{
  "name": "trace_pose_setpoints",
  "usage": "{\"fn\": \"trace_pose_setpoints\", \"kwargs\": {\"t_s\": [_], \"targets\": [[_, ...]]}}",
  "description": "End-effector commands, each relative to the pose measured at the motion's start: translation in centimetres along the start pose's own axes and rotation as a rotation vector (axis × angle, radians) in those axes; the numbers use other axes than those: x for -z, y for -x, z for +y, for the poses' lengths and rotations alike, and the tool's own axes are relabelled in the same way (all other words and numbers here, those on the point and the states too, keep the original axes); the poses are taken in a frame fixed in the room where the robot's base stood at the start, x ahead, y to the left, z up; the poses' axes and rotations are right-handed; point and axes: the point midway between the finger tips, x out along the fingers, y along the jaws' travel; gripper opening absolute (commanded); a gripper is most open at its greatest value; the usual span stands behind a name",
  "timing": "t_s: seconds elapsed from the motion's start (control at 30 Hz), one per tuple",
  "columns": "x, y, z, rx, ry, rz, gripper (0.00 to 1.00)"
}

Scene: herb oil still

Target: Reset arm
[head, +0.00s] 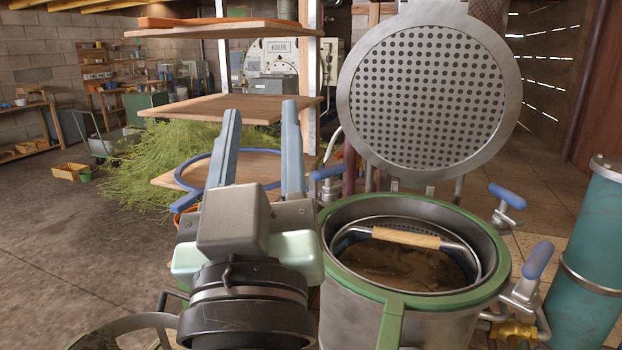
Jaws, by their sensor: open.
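My gripper (262,130) is in the middle-left of the head view, its two grey-blue fingers spread apart and pointing away from me. Nothing is between the fingers. It stands to the left of the still pot (345,205), a steel vessel with a green rim. Inside the pot sits a basket with a wooden-grip handle (405,237) and dark brown contents (410,268). The pot's round perforated lid (430,95) stands open behind it. My gripper looks apart from the pot, though my wrist overlaps its left edge in the picture.
Wooden shelves (215,106) stand beyond my gripper, with a blue ring (190,160) on a lower one. Blue-handled valves (508,196) flank the pot's right side. A teal cylinder (590,260) stands at the far right. Green herbs (150,165) are heaped behind.

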Motion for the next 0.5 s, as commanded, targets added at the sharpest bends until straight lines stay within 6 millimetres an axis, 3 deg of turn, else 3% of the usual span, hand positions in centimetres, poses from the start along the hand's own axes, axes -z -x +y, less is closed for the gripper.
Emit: {"fn": "trace_pose_setpoints", "kwargs": {"t_s": [0.03,0.17,0.2,0.5], "targets": [[3.6,0.0,2.1,-0.037,-0.037,0.097,0.47],[11.6,1.4,6.3,-0.089,-0.131,0.332,0.47],[13.3,-0.2,6.2,-0.08,-0.134,0.31,0.47],[19.8,-4.3,7.2,-0.077,-0.131,0.298,0.47]]}}
